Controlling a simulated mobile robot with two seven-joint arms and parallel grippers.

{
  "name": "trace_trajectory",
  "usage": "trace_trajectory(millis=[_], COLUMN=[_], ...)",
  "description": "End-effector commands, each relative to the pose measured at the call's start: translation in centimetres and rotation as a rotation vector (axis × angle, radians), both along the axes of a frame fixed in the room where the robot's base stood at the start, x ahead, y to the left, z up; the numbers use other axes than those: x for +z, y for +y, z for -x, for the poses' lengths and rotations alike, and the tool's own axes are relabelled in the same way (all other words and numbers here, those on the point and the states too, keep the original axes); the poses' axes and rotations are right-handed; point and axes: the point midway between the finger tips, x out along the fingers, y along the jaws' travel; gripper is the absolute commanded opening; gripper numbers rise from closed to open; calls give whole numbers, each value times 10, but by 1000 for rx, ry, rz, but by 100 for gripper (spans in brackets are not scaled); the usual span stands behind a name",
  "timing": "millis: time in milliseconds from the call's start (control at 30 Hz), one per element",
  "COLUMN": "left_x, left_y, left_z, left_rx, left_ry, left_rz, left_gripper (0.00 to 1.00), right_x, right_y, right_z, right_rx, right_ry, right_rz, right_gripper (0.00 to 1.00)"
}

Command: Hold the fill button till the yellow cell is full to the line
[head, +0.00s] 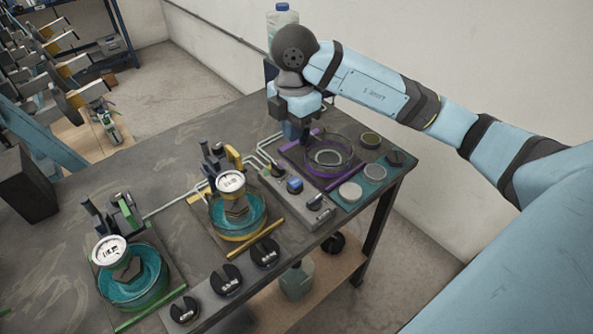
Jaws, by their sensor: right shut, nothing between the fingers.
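The yellow cell (259,225) is a round clear dish with teal liquid, mid-table, with a yellow bar along its front. A dark hexagonal part sits in it, and a white dial hangs over it. The fill line is too small to make out. A grey control box (275,184) right of it carries a blue button (294,186), perhaps the fill button, and a dark knob. My right gripper (304,142) is shut and empty, pointing down at the back left of the purple cell (329,158), behind and apart from the blue button. My left gripper is not seen.
A similar green cell (133,281) stands at the left. Several black knobs (226,279) line the front edge. A teal tray (375,174) with round pots sits at the right. Thin pipes run behind the cells. The back left tabletop is clear.

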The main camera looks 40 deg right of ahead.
Motion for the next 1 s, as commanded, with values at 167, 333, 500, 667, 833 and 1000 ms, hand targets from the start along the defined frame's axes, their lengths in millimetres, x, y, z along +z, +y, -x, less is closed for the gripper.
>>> trace_trajectory(millis=[167,333,500,667,833,1000], left_x=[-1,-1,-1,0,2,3], left_y=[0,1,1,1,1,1], left_z=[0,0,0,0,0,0], left_rx=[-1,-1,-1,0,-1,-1], left_ry=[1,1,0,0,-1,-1], left_rz=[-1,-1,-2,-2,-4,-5], left_gripper=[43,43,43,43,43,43], right_x=[4,4,1,-19,-55,-90], right_y=[-8,-8,-7,-8,-8,-7], right_z=[-2,-2,-2,-1,0,-1], right_rx=[-39,-37,-36,-36,-35,-35], right_ry=[-9,-8,-7,-4,-2,-4], right_rz=[42,40,39,38,38,37], right_gripper=[0,0,0,0,0,0])
